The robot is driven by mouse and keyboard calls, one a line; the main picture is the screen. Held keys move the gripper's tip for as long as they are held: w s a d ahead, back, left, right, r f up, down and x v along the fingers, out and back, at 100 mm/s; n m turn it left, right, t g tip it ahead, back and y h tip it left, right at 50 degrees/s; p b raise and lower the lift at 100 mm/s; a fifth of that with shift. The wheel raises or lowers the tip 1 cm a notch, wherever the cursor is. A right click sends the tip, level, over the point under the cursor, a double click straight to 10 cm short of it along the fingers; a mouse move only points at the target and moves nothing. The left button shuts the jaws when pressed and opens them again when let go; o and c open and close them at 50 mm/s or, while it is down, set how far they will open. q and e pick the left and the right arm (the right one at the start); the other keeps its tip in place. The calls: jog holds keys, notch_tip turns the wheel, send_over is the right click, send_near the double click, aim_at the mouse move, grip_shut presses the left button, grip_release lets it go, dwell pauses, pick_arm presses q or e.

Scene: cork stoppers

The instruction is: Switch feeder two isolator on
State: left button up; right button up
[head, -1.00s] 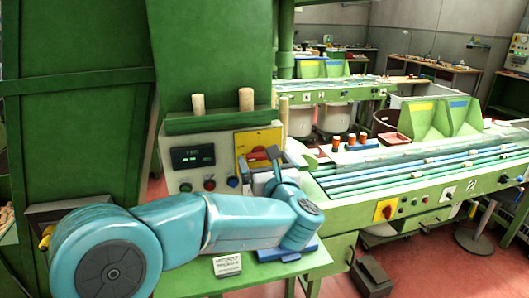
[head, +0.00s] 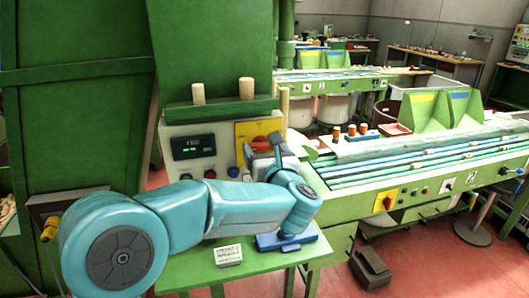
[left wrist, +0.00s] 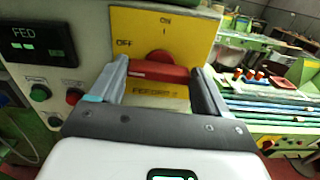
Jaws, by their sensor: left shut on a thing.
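The isolator is a red rotary handle (left wrist: 160,70) on a yellow plate (left wrist: 200,37) marked OFF at left and ON at top; it also shows in the head view (head: 262,141). A label (left wrist: 155,91) below the handle seems to read FEEDER 2. The handle's bar lies roughly level, tilted slightly. My left gripper (left wrist: 158,80) is shut on the handle, one finger at each end of the bar. In the head view, the left gripper (head: 262,153) partly hides the handle and the plate's lower part. My right gripper is not in view.
A dark display (head: 193,147) and push buttons, green (left wrist: 39,93) and red (left wrist: 74,97), sit left of the plate. A green ledge with wooden posts (head: 246,88) is above. A card (head: 228,255) lies on the green table below. A conveyor (head: 420,165) runs at right.

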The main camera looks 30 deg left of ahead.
pick_arm(q)
jog(key=shift+f+m+b, duration=0.25)
jog(key=shift+m+b, duration=0.7)
jog(key=shift+m, duration=0.05)
jog(key=shift+m+b, duration=0.55)
jog(key=shift+m, duration=0.35)
jog(key=shift+d+m+b, duration=0.1)
jog(key=shift+m+b, duration=0.25)
jog(key=shift+m, duration=0.55)
jog(key=m, duration=0.2)
jog(key=shift+w+r+m, duration=0.1)
jog(key=shift+m, duration=0.3)
jog(key=m, duration=0.4)
jog(key=shift+m+p, duration=0.5)
jog(key=shift+m, duration=1.9)
jog(key=o, duration=1)
